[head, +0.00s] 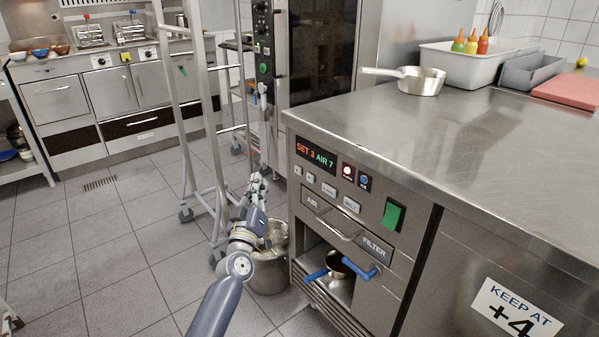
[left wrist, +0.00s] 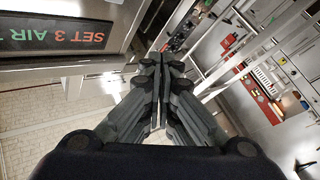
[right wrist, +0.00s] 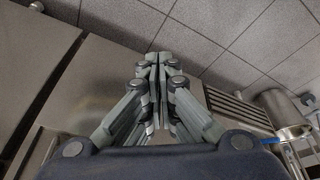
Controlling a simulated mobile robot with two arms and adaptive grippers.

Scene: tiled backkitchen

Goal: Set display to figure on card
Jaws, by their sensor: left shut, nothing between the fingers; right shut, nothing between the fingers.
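The display (head: 316,156) on the steel counter unit's front reads "SET 3" in red and "AIR 7" in green. It also shows, rotated, in the left wrist view (left wrist: 60,38). The white card (head: 513,309) at lower right reads "KEEP AT +4"; its lower edge is cut off. Below the display are small push buttons (head: 329,189); their markings are too small to read surely. My left gripper (head: 262,177) is shut and empty, left of the panel and apart from it. It fills the middle of the left wrist view (left wrist: 160,65). My right gripper (right wrist: 157,60) is shut and empty, outside the head view.
A green switch (head: 394,215) sits right of the buttons. A drawer handle (head: 333,229) and blue-handled pan (head: 340,268) are below. A metal pot (head: 269,275) and a wheeled rack (head: 215,150) stand left of the unit. A saucepan (head: 421,81) sits on the counter.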

